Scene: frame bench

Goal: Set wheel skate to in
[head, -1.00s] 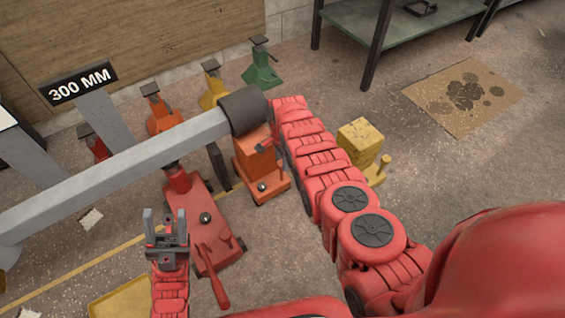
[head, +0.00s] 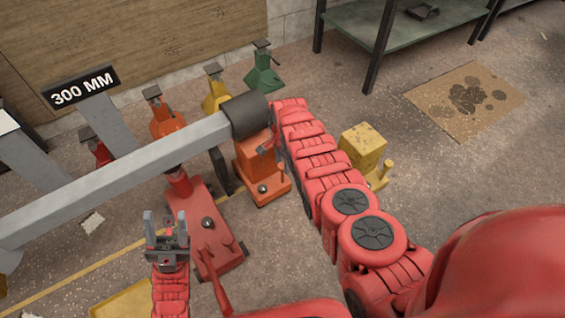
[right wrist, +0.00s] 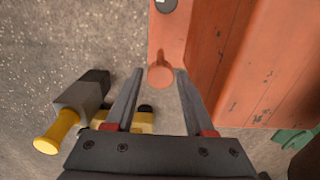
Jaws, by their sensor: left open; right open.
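The wheel skate appears to be the orange unit (head: 255,165) on the floor under the dark end of the grey beam (head: 120,170). In the right wrist view its worn orange body (right wrist: 270,60) fills the upper right. A round orange knob (right wrist: 160,76) shows between the fingertips of my right gripper (right wrist: 159,88). That gripper is open; I cannot tell if either finger touches the knob. In the head view my right arm reaches beside the unit and its fingers are not clear. My left gripper (head: 166,222) is open and empty, in front of the red jack (head: 205,215).
A yellow block with a peg (head: 362,145) stands right of my right arm. Orange, yellow and green stands (head: 264,72) line the wall. A green-topped bench (head: 420,30) is at the back. Open floor lies to the right, around a stained cardboard sheet (head: 440,85).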

